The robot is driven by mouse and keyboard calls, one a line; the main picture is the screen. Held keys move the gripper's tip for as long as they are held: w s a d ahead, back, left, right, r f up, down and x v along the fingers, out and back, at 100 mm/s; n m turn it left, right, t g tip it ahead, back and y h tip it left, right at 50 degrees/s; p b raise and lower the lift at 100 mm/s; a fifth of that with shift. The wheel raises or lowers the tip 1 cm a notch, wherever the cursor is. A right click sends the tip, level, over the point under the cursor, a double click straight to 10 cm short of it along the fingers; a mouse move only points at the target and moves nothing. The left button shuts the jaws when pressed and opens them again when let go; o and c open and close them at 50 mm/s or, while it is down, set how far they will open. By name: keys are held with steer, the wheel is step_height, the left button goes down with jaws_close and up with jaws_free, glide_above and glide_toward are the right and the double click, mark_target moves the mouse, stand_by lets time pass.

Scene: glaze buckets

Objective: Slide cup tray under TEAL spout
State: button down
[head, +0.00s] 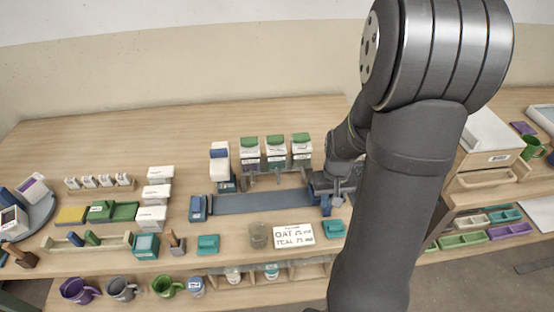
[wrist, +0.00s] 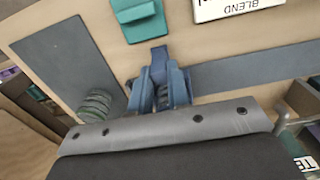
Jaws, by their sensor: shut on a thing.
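My gripper (head: 326,188) is low at the right end of a long dark grey strip (head: 262,202), partly hidden by my arm. It is shut on a blue piece (wrist: 160,80), which looks like the cup tray, though its shape is partly covered. The blue piece also shows in the head view (head: 326,205). Three dispensers with green lids stand behind the strip: left (head: 250,152), middle (head: 276,153) and right (head: 301,152). I cannot tell which has the teal spout. A clear cup (head: 258,236) stands on the table in front of the strip.
A blue block (head: 198,208) stands at the strip's left end. A white card (head: 293,236) reading OAT and TEAL lies in front, between teal items (head: 208,244) and (head: 334,229). The strip looks clear between its ends.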

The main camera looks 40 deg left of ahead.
steer(key=shift+s+a, duration=3.2)
steer(key=shift+a, duration=0.1)
steer(key=shift+s, duration=0.1)
steer(key=shift+s+a, duration=1.45)
steer(key=shift+a, duration=0.05)
steer(key=c, duration=1.5)
jaws_free()
steer(key=shift+o, duration=0.2)
step_height(320, 180, up, 7)
